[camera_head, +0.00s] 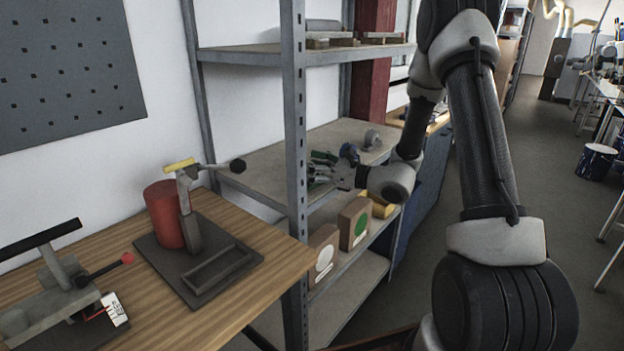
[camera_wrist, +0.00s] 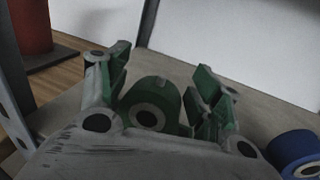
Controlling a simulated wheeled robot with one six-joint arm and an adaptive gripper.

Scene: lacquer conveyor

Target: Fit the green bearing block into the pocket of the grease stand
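The green bearing block (camera_wrist: 152,98), with a dark round bore, stands on the middle shelf (camera_wrist: 262,98) of the rack. My gripper (camera_wrist: 160,92) is open, with its two green-padded fingers on either side of the block; a small gap shows on the right, and contact on the left is unclear. In the head view my gripper (camera_head: 322,172) reaches low over the same shelf and largely hides the block. The grease stand (camera_head: 170,262) is on the wooden bench at left: a dark plate with a red can, a lever press and an empty rectangular pocket (camera_head: 217,268).
A blue bearing block (camera_wrist: 295,150) stands right of the gripper, and a grey one (camera_head: 371,138) farther along the shelf. A rack post (camera_head: 296,120) stands between bench and shelf. Boxes with a white (camera_head: 323,252) and a green disc (camera_head: 354,222) sit below. A clamp fixture (camera_head: 55,285) occupies the bench's left.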

